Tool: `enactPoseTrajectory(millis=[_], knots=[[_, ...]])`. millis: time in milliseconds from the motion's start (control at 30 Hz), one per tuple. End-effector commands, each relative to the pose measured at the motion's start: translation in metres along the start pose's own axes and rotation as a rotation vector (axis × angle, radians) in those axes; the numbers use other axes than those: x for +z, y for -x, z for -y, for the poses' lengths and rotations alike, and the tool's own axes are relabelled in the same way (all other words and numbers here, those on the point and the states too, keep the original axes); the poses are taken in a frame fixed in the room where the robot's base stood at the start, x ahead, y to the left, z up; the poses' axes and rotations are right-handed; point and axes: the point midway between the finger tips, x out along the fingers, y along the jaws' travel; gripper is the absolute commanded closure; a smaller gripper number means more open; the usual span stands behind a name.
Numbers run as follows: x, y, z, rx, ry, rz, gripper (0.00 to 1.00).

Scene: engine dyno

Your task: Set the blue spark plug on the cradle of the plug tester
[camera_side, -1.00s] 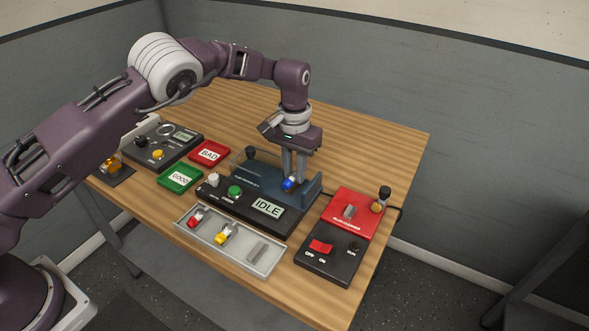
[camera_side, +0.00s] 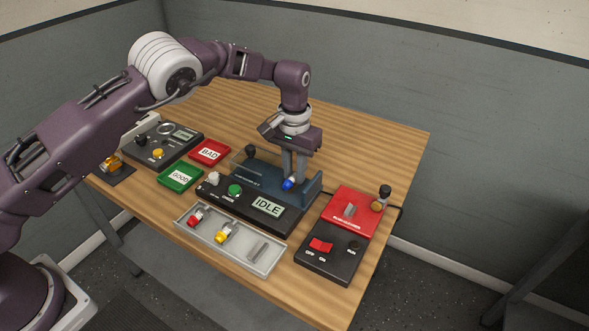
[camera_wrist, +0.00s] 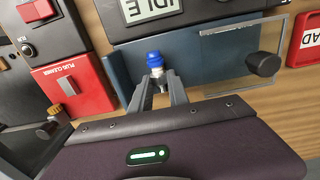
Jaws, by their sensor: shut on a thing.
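The blue spark plug (camera_side: 288,183) is between the fingers of my gripper (camera_side: 294,172), over the right part of the plug tester (camera_side: 262,206). In the wrist view the plug's blue end (camera_wrist: 154,59) and pale metal body show between the fingertips (camera_wrist: 158,84). My gripper is shut on it. The tester is a dark box with a blue-grey back part and a display reading IDLE. The cradle is mostly hidden by the fingers and the plug, so I cannot tell whether the plug touches it.
A grey tray (camera_side: 267,265) in front holds a red plug (camera_side: 195,217) and a yellow plug (camera_side: 224,233). The red plug cleaner (camera_side: 360,205) stands to the right. Green GOOD (camera_side: 180,177) and red BAD (camera_side: 209,151) mats lie left. A clear guard (camera_wrist: 235,42) with a dark knob is close to the fingers.

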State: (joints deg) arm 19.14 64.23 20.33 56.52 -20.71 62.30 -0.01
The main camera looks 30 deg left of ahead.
Motion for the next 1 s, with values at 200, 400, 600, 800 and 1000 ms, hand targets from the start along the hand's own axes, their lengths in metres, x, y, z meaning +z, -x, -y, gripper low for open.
enactPoseTrajectory(millis=[200, 400, 600, 800, 1000], knots=[[0.0, -0.0019, 0.0001, 0.0, 0.001, 0.0, 1.0], [-0.0001, -0.0019, 0.0, 0.0, 0.0, 0.0, 1.0], [-0.0003, -0.0048, 0.0, 0.001, 0.001, 0.0, 1.0], [-0.0004, -0.0046, 0.0, 0.0, 0.0, -0.001, 1.0], [-0.0003, -0.0046, 0.0, 0.0, 0.0, -0.001, 0.54]])
